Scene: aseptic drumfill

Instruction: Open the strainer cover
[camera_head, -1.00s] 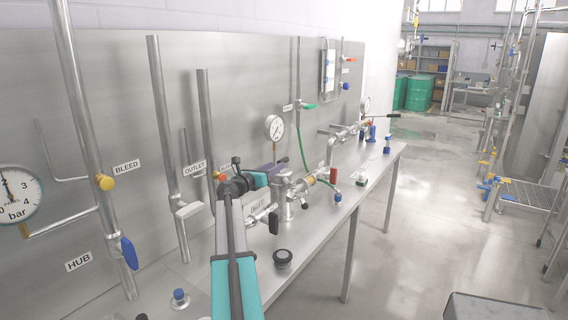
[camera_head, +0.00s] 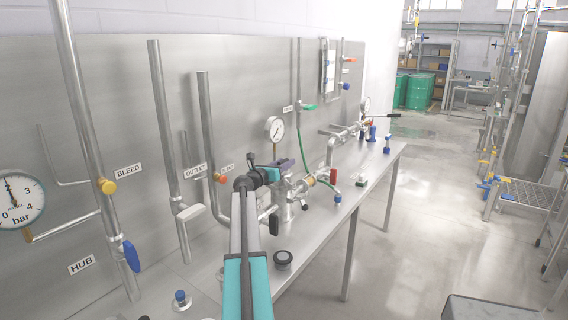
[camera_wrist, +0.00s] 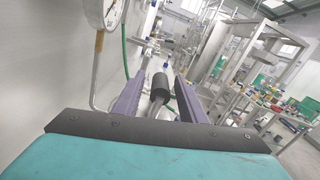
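The strainer appears to be the steel, pot-shaped fitting (camera_head: 286,212) on the bench, partly hidden behind my arm and gripper in the head view. A black cylindrical grip (camera_wrist: 159,87) with a thin metal stem shows in the wrist view, between my two purple fingers. I cannot tell for certain that it belongs to the strainer cover. My gripper (camera_wrist: 161,76) is open, with gaps between the fingers and the black grip. In the head view my gripper (camera_head: 284,166) is over the fitting. The cover itself is not clearly visible.
A pressure gauge (camera_head: 274,128) and a green hose (camera_head: 300,150) stand close behind the gripper. A red-handled valve (camera_head: 333,176) is to the right. A black round cap (camera_head: 283,259) and a blue-topped fitting (camera_head: 181,299) sit on the bench (camera_head: 318,232). Upright pipes line the panel at left.

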